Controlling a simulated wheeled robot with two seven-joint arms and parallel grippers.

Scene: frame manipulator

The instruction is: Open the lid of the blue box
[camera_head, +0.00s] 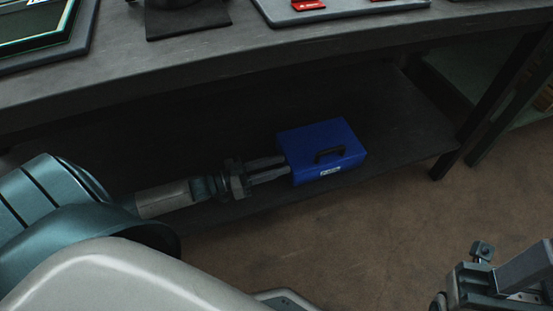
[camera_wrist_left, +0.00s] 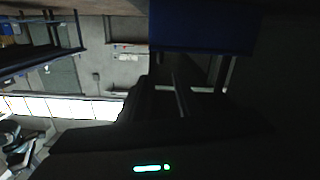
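The blue box (camera_head: 312,142) sits on the lower shelf under the workbench, with its lid closed and a dark handle (camera_head: 329,154) on top. A small white label is on its front. My left gripper (camera_head: 286,167) reaches in from the left, its two fingers apart with a gap between them and their tips at the box's left side. Contact cannot be told. In the left wrist view the box (camera_wrist_left: 203,28) is a dark blue shape at the top, beyond the fingers. Part of my right arm's end (camera_head: 482,272) shows at lower right; its fingers are unclear.
The lower shelf (camera_head: 400,115) is bare around the box. The workbench top (camera_head: 215,55) overhangs it from above, with a grey tray (camera_head: 340,13) and red pieces on it. A dark table leg (camera_head: 478,120) stands right of the box. Brown floor lies in front.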

